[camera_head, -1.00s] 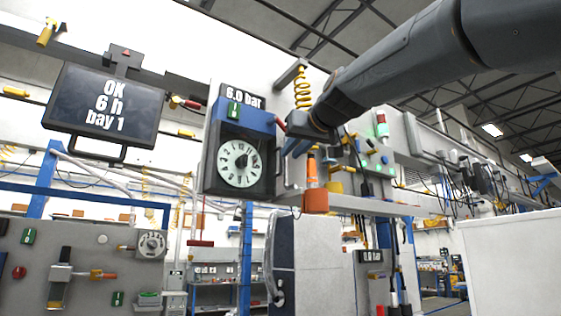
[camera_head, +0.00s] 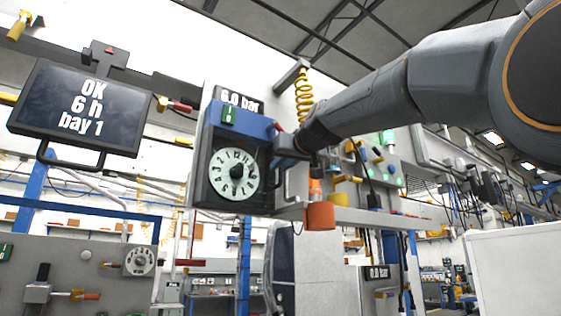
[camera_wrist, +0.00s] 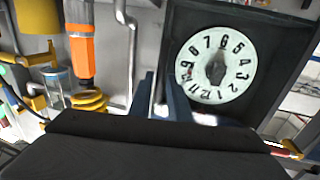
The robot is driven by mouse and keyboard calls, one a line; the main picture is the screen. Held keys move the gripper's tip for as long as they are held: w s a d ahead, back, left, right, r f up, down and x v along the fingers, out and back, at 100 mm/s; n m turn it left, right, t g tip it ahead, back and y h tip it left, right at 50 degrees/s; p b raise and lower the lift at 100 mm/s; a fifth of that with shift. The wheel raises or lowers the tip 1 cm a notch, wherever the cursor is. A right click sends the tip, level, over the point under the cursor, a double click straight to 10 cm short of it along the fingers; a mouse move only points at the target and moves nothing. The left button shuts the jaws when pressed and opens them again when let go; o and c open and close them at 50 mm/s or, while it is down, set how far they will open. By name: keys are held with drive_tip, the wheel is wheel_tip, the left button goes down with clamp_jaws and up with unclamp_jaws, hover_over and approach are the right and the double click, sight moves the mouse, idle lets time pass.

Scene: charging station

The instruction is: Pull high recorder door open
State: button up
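The high recorder (camera_head: 207,165) is a dark box with a blue top band and a round white dial (camera_head: 234,174) behind its front door. It hangs high on the wall panel, and the door looks shut or nearly so. A dark upright handle (camera_head: 279,187) is at its right side. My gripper (camera_head: 285,146) is at the upper part of this handle. In the wrist view, my gripper's blue fingers (camera_wrist: 162,98) have a narrow grey bar between them, beside the upside-down dial (camera_wrist: 215,66). I cannot tell whether they press on it. The fingertips are partly hidden.
A "bay 1" screen (camera_head: 82,108) hangs to the left. An orange-capped tool (camera_head: 320,215) and a shelf (camera_head: 365,218) are right of the recorder, close to my gripper. A yellow coiled hose (camera_head: 304,96) hangs above. A white cabinet (camera_head: 525,270) stands at lower right.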

drive_tip(key=shift+w+a, duration=0.15)
drive_tip(key=shift+w, duration=0.3)
drive_tip(key=shift+c, duration=0.3)
clamp_jaws()
drive_tip(key=shift+s, duration=0.1)
